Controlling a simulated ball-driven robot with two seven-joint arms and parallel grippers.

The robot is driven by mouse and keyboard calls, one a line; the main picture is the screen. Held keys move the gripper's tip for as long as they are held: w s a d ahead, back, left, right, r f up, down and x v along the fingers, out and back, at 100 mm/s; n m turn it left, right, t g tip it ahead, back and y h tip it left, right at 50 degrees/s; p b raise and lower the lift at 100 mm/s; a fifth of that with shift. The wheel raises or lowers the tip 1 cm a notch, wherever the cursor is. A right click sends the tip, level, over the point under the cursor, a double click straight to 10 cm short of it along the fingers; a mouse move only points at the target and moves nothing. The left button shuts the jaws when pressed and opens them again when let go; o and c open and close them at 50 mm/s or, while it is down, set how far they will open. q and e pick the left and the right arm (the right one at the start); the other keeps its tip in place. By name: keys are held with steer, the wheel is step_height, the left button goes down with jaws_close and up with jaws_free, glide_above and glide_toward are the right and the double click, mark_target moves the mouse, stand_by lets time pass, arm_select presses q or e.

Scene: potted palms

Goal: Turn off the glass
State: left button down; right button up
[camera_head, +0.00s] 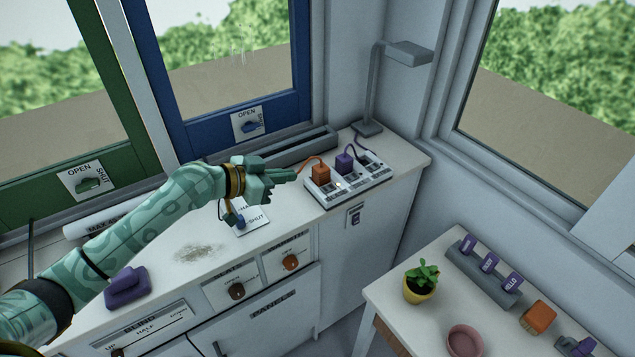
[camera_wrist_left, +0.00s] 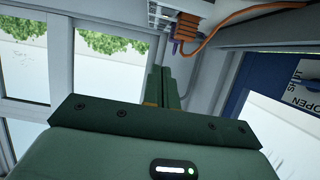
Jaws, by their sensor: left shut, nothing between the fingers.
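A white power strip (camera_head: 350,182) lies near the right end of the counter. An orange plug (camera_head: 320,173) and a purple plug (camera_head: 344,163) sit in it, and a small lit spot shows near the orange plug. The orange plug and its cord also show at the top of the left wrist view (camera_wrist_left: 187,27). My left gripper (camera_head: 293,175) is shut and empty, with its tips just left of the strip, apparently apart from it. Its fingers also show in the left wrist view (camera_wrist_left: 160,75). I see no legible label reading "glass". My right gripper is not in view.
A grey lamp (camera_head: 372,90) stands behind the strip. A blue window frame (camera_head: 230,132) and a green one (camera_head: 95,150) carry OPEN/SHUT plates. A purple sponge (camera_head: 127,287) lies on the counter. A side table (camera_head: 400,315) holds a potted plant (camera_head: 421,282) and a pink bowl (camera_head: 464,341).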

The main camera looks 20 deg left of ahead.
arm_select(q)
glide_above(322, 190)
steer(key=s, duration=0.1)
steer(key=f, duration=0.1)
steer(key=f+b, duration=0.1)
steer(key=f, duration=0.1)
steer(key=shift+a+f, duration=0.3)
steer(key=shift+a, duration=0.05)
step_height(322, 190, down, 3)
steer(key=shift+d+r, duration=0.1)
steer(key=shift+r, duration=0.1)
steer(key=shift+f+b, duration=0.4)
steer(key=shift+f, duration=0.35)
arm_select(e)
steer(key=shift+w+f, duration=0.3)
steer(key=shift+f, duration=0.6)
arm_select(q)
steer(key=shift+s, duration=0.1)
